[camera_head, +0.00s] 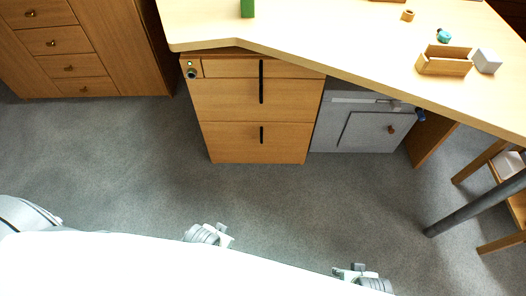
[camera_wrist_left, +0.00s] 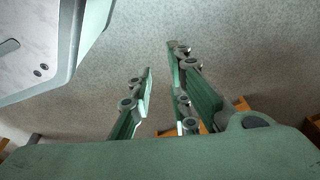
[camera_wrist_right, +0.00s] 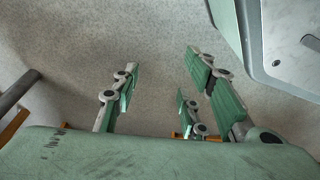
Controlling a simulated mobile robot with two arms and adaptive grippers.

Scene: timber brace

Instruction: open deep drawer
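A wooden drawer cabinet (camera_head: 225,100) stands under the desk in the head view. It has a thin top drawer (camera_head: 228,68), a middle drawer (camera_head: 225,98) and a bottom drawer (camera_head: 230,145), all flush with the front. An upright black handle (camera_head: 261,88) spans the upper fronts, and a shorter one (camera_head: 262,134) is on the bottom drawer. My left gripper (camera_wrist_left: 160,58) is open and empty over bare floor in its wrist view. My right gripper (camera_wrist_right: 161,59) is open and empty over floor too. Neither touches the cabinet.
The desk (camera_head: 330,45) overhangs the cabinet. A grey box-like unit (camera_head: 350,130) stands right of the cabinet, and another wooden drawer unit (camera_head: 60,45) stands at the left. A dark pole (camera_head: 475,210) and a wooden stool or chair (camera_head: 500,245) are at the right. Floor (camera_head: 270,200) before the cabinet is clear.

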